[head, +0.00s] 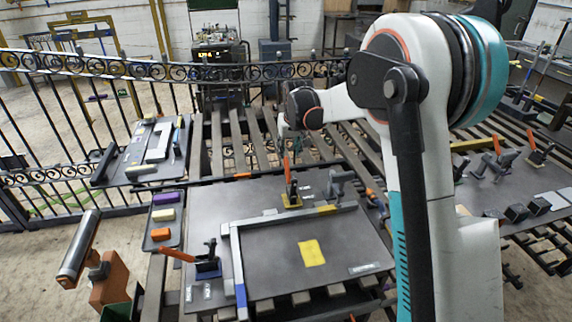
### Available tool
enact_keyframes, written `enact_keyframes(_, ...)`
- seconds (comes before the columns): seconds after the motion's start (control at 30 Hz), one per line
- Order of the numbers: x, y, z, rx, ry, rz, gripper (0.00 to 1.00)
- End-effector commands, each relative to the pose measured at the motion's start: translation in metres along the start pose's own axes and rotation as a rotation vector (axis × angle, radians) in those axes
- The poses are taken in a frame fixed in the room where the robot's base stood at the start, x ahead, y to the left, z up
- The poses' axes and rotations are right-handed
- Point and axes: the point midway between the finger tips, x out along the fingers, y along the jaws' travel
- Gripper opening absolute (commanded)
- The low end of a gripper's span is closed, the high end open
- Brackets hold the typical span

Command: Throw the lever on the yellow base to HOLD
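Small pale marks lie near this base, but I cannot read any HOLD label. My arm reaches from the right toward the upper middle of the head view, and its far joints are above and behind the lever. My gripper's fingers cannot be made out in this view.
A blue base (208,268) with an orange lever tilted left stands at the frame's near left corner. A grey clamp-like part (340,186) stands just right of the yellow base. A yellow sheet (311,253) lies inside the frame (236,262). A small tray with coloured blocks (163,215) is left.

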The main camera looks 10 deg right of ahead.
Motion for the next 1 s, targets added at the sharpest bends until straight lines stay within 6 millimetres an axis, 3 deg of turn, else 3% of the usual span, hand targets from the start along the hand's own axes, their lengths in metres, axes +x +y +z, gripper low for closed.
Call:
enact_keyframes(0.2, 0.047, 0.000, 0.001, 0.000, 0.000, 0.000, 0.35)
enact_keyframes(0.5, 0.093, 0.000, 0.000, 0.000, 0.001, 0.000, 0.35)
enact_keyframes(0.7, 0.105, 0.000, 0.000, 0.000, 0.001, 0.000, 0.35)
enact_keyframes(1.0, 0.106, 0.000, 0.000, 0.000, 0.001, 0.000, 0.33)
